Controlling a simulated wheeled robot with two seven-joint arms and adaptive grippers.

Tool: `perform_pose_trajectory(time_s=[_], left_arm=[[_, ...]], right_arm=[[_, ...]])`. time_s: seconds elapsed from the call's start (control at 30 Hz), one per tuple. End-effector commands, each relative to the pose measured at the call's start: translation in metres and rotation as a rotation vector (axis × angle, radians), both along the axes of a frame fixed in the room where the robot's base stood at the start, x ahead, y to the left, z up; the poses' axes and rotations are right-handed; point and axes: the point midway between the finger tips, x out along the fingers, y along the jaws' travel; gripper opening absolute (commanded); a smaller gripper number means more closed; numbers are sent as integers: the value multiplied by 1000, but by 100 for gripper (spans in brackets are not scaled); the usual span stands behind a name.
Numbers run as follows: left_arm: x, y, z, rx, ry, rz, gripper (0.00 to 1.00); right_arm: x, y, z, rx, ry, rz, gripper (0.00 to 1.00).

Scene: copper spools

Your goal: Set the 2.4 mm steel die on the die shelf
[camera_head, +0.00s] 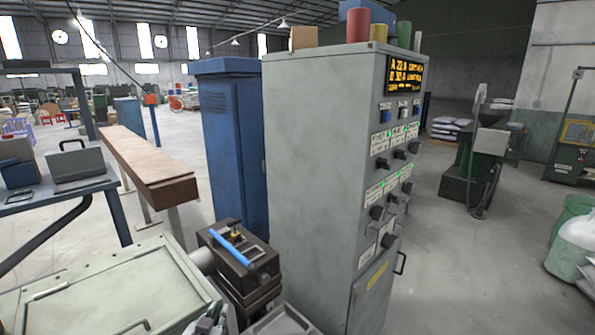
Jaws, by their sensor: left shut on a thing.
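My left gripper (208,322) shows only in part at the bottom edge, in front of the pale green-grey machine cover. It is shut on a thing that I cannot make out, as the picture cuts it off. I cannot pick out the 2.4 mm steel die or the die shelf in this view. My right gripper is not in view.
A tall grey control cabinet (312,170) with a lit display stands close ahead, with a blue cabinet (226,140) behind it. A dark machine block with a blue handle (232,248) and a grey tray (283,322) are near the bottom. Open floor (450,240) lies right.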

Motion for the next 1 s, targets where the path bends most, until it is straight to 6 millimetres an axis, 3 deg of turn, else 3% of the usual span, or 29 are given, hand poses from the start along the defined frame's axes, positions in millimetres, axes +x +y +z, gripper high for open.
perform_pose_trajectory(time_s=[0.8,1.0], left_arm=[[13,-8,30,0,-6,-76,0],[9,-5,23,-1,-3,-70,0]], right_arm=[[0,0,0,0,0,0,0],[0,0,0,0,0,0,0]])
